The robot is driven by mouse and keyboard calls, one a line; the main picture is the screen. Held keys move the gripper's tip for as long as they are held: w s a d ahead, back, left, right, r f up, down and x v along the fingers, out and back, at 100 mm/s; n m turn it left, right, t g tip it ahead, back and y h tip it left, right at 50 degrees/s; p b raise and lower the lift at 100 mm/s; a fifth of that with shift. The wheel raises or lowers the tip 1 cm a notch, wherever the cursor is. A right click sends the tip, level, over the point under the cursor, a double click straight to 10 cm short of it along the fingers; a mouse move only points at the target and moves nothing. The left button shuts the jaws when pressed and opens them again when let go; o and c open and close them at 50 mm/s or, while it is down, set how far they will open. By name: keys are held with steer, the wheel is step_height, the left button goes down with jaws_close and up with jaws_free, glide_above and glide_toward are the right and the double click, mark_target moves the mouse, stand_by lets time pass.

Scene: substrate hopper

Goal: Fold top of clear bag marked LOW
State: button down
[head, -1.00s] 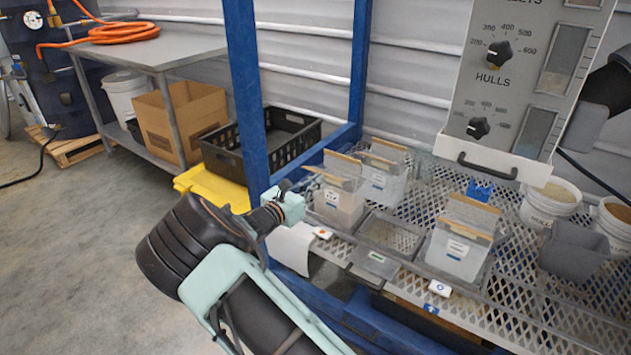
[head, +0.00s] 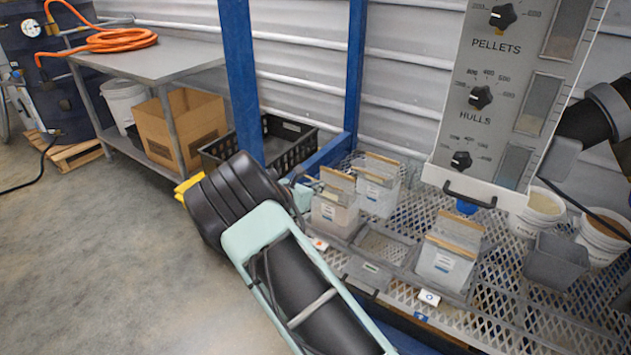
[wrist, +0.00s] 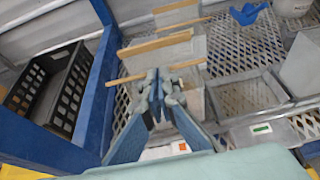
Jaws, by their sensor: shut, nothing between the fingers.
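Three clear bags with tan strips at their tops stand on the mesh shelf: the front-left bag (head: 335,212), the back-left bag (head: 377,195) and the right bag (head: 446,262). Their labels are too small to read, so I cannot tell which is marked LOW. My gripper (wrist: 160,84) is shut and empty in the wrist view. Its tips are at the tan strip (wrist: 130,77) of the nearest bag and cover part of it; I cannot tell whether they touch. In the head view my arm hides most of the gripper, beside the front-left bag.
A blue post (head: 240,75) stands close left of the bags, with a black crate (head: 285,148) beyond it. An empty tray (head: 385,245) sits between the bags. A grey control panel (head: 490,100) hangs over the shelf. White buckets (head: 538,212) and a grey bin (head: 556,262) stand right.

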steer(key=w+g+p, duration=0.1)
steer(key=p, duration=0.1)
steer(key=w+d+r+g+y+p, duration=0.1)
steer(key=p, duration=0.2)
steer(key=w+d+r+g+y+p, duration=0.1)
steer(key=p, duration=0.1)
steer(key=shift+w+d+r+p, duration=0.1)
steer(key=shift+w+d+p, duration=0.15)
steer(key=shift+p, duration=0.1)
steer(key=shift+w+d+p, duration=0.25)
steer(key=shift+w+p, duration=0.1)
steer(key=shift+w, duration=0.15)
steer(key=shift+w+d+f+b, duration=0.15)
steer(key=shift+w+d, duration=0.35)
steer(key=shift+w, duration=0.3)
steer(key=shift+w+d+f+b, duration=0.15)
steer(key=shift+w+d, duration=0.35)
steer(key=shift+w, duration=0.25)
steer(key=shift+r, duration=0.15)
